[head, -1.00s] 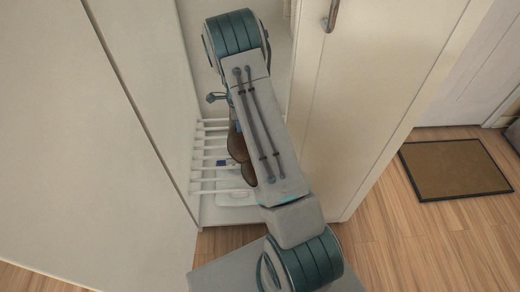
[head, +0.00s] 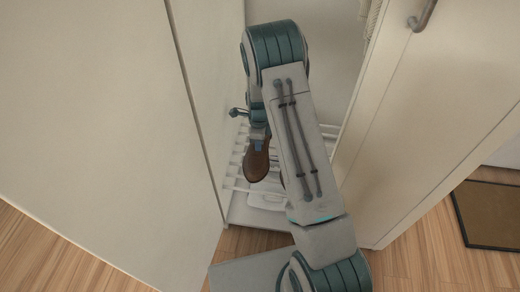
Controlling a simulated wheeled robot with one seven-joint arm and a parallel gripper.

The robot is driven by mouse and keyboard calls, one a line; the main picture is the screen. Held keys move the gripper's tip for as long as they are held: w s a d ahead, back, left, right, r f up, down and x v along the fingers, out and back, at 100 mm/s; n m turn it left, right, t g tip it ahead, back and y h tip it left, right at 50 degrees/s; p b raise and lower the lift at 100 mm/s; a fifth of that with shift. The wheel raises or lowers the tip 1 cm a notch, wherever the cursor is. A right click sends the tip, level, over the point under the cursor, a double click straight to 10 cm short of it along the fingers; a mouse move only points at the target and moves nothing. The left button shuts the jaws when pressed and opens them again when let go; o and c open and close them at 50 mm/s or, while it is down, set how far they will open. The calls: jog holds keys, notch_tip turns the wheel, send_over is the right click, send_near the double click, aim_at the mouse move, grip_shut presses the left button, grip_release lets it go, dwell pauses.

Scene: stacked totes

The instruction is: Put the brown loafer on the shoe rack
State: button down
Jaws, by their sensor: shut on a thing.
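The brown loafer (head: 257,166) hangs from my gripper (head: 259,146), sole or upper hard to tell, with one end pointing down toward the front. My gripper is shut on its upper end, and the fingertips are partly hidden. The white slatted shoe rack (head: 237,160) is inside the narrow open closet, below and behind the loafer. From this angle I cannot tell whether the loafer touches the slats. A second small brown shape (head: 283,180) shows at the edge of my forearm, mostly hidden by it.
The closet's pale side panel (head: 120,130) stands close on the left. An open door (head: 415,130) with a metal handle (head: 423,16) stands on the right. A pale object (head: 267,200) lies low in the closet. A brown doormat (head: 490,213) lies on the wood floor at far right.

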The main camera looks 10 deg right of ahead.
notch_tip(320, 180, down, 4)
jog(key=shift+r+b, duration=0.2)
jog(key=shift+b, duration=0.45)
jog(key=shift+r, duration=0.1)
jog(key=c, duration=1.1)
grip_release()
